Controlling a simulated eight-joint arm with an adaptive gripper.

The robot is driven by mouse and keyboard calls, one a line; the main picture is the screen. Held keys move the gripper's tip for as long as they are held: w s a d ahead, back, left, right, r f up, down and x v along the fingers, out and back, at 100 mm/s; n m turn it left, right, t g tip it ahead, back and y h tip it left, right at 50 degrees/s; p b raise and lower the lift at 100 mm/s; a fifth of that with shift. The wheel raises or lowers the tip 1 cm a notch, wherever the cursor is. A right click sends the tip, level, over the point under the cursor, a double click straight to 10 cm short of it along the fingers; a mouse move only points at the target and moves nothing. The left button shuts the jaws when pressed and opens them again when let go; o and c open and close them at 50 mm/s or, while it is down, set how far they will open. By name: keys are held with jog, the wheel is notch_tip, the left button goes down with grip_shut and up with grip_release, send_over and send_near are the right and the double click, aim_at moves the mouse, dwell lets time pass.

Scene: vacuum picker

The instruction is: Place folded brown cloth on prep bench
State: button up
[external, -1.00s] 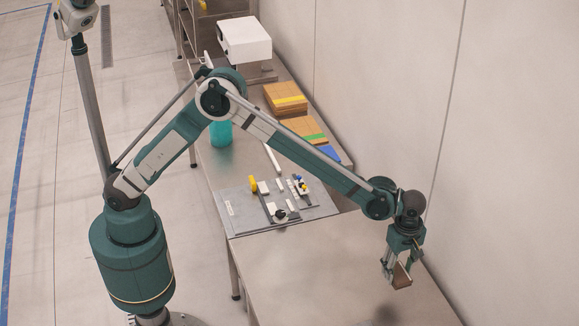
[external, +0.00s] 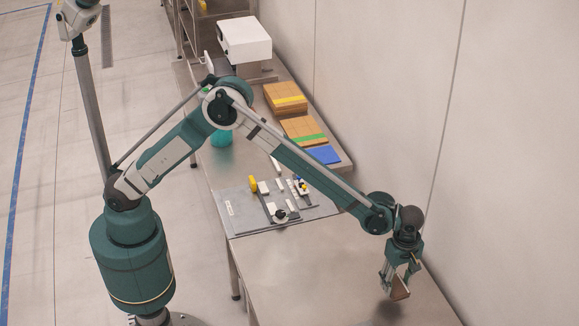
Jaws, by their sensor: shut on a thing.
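My gripper (external: 396,285) is at the right, shut on the folded brown cloth (external: 400,289). The cloth looks like a small brown piece between the fingers, tilted, and the fingers hide part of it. Below it is the bare steel bench top (external: 310,270), which I take to be the prep bench. A dark shadow lies on the bench below and left of the cloth. The cloth appears a little above the surface; I cannot tell the exact gap.
A grey mat (external: 240,212) with small parts lies on the bench left of my gripper. A wall (external: 510,150) runs along the right. The near bench top is clear.

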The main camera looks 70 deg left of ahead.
aim_at(394, 291)
jog(key=shift+f, duration=0.6)
jog(key=shift+f, duration=1.9)
jog(key=shift+f+b, duration=0.2)
jog(key=shift+b, duration=0.15)
jog(key=o, duration=0.8)
jog(key=shift+r, duration=0.1)
jog(key=shift+r, duration=0.15)
notch_tip(394, 291, up, 12)
jog(key=shift+p, duration=0.6)
